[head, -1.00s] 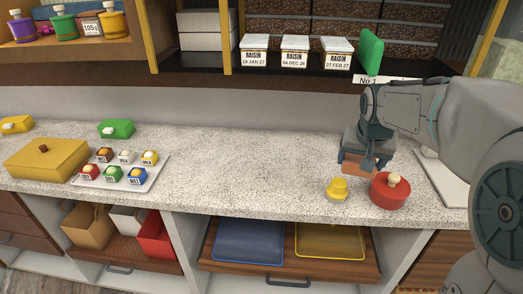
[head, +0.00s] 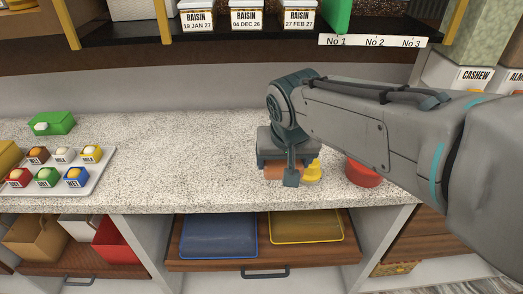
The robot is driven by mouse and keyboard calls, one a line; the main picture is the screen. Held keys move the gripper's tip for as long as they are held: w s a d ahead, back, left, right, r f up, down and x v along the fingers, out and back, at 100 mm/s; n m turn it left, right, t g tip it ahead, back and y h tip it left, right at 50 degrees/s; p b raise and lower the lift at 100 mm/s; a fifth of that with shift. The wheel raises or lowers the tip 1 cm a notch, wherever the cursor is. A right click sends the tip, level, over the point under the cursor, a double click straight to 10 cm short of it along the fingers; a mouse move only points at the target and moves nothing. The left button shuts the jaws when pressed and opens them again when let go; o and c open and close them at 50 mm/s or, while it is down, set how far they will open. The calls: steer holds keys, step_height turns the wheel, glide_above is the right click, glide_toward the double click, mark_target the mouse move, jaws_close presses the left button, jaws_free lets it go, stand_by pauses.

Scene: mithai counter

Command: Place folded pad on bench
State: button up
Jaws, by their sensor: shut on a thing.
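In the head view my gripper (head: 284,178) points down just above the bench, near its front edge. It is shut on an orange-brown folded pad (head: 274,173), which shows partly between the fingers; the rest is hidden. I cannot tell whether the pad touches the bench. The speckled grey-white bench (head: 190,160) runs across the middle of the view. A yellow knobbed piece (head: 312,172) stands close to the right of the gripper, partly hidden by it.
A round red container (head: 362,173) stands right of the yellow piece, partly behind my arm. A tray (head: 98,180) of several small coloured boxes and a green box (head: 51,123) are at left. An open drawer below holds a blue tray (head: 219,237) and a yellow tray (head: 306,227). The bench between is clear.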

steer(key=shift+s+a+f, duration=0.1)
steer(key=shift+a+f, duration=0.05)
steer(key=shift+f, duration=0.15)
steer(key=w+a+f, duration=0.2)
steer(key=w, duration=0.1)
steer(key=w+a+f, duration=0.2)
steer(key=w, duration=0.1)
steer(key=w+a+f, duration=0.2)
steer(key=w, duration=0.1)
steer(key=shift+a+f+p, duration=0.2)
steer(key=shift+a+p, duration=0.15)
steer(key=shift+f, duration=2.1)
steer(key=shift+f, duration=0.15)
steer(key=o, duration=1)
